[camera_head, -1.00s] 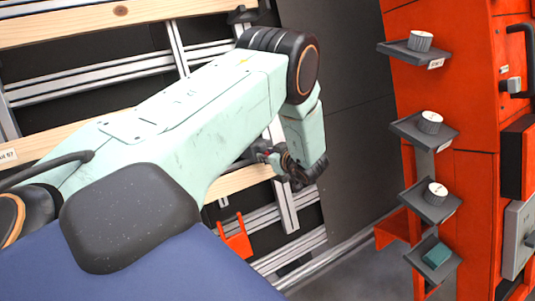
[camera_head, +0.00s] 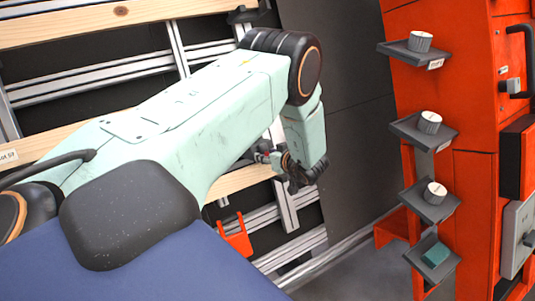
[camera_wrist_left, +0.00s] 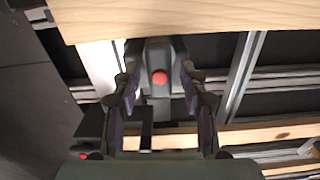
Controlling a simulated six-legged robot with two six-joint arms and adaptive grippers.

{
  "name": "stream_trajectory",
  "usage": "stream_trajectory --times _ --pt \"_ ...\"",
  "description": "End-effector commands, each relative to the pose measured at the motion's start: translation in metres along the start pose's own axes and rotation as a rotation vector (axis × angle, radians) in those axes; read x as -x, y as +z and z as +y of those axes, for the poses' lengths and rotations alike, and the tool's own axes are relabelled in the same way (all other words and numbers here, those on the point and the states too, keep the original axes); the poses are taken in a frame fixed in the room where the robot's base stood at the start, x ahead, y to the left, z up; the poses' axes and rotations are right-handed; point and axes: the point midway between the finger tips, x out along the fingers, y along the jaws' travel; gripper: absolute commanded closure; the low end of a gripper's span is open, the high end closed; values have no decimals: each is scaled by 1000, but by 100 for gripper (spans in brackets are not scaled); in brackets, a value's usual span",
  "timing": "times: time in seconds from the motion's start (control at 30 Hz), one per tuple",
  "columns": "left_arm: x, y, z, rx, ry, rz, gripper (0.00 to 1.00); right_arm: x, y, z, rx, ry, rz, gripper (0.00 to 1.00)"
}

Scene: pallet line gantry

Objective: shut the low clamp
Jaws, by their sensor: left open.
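A dark grey clamp part with a red round tip (camera_wrist_left: 160,56) shows in the left wrist view, at the edge of a wooden board. My left gripper (camera_wrist_left: 159,88) is open, with one finger on each side of this part. I cannot tell whether the fingers touch it. In the head view my left gripper (camera_head: 271,158) is small and dark, low at the frame, and partly hidden by my own arm. The clamp is mostly hidden there. My right gripper is not in view.
Wooden boards (camera_head: 60,25) lie across a metal-profile frame. Another dark clamp (camera_head: 243,14) is at the top. A red bracket (camera_head: 236,241) is below my arm. At the right, a red cabinet (camera_head: 470,190) carries several small grey shelves with knobs. A dark panel (camera_head: 345,130) stands between.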

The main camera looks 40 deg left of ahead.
Motion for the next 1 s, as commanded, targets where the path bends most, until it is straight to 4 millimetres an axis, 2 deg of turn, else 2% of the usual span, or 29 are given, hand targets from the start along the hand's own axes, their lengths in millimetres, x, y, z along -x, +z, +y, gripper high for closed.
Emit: stream_trajectory --times 0.7,0.83,1.0 --pt "76 -3 1 -1 2 1 57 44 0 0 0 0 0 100" --pt "85 -2 1 0 2 1 57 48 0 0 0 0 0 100" --pt "88 -1 0 1 0 1 57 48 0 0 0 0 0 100"
